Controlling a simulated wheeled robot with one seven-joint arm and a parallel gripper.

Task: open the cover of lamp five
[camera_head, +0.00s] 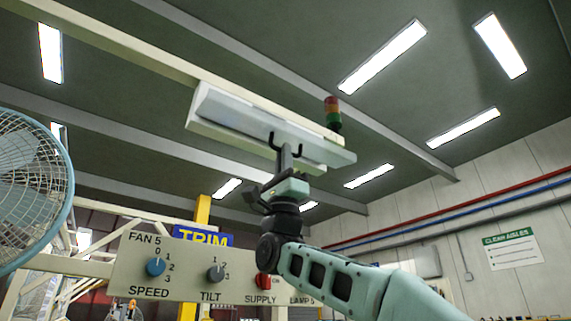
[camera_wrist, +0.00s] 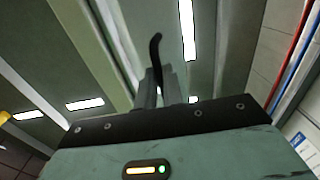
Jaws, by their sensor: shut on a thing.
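The lamp (camera_head: 196,124) is a long cream housing mounted high under a ceiling beam. Its pale grey cover (camera_head: 245,117) is a long panel along the housing's front and underside; I cannot tell how far it stands open. A dark handle (camera_head: 300,148) with upturned ends shows at the cover's lower middle. My gripper (camera_head: 285,154) points up from below and is shut on this handle. In the wrist view, the fingers (camera_wrist: 159,88) are close together with a dark curved end of the handle (camera_wrist: 155,45) rising above them. The cover's contact with the handle is not clear there.
A control panel (camera_head: 188,262) with speed, tilt and supply knobs stands below, its lamp label partly hidden by my arm. A caged fan (camera_head: 32,190) is at the left. A red-green signal light (camera_head: 333,112) shows beside the lamp. Open air lies right of my arm.

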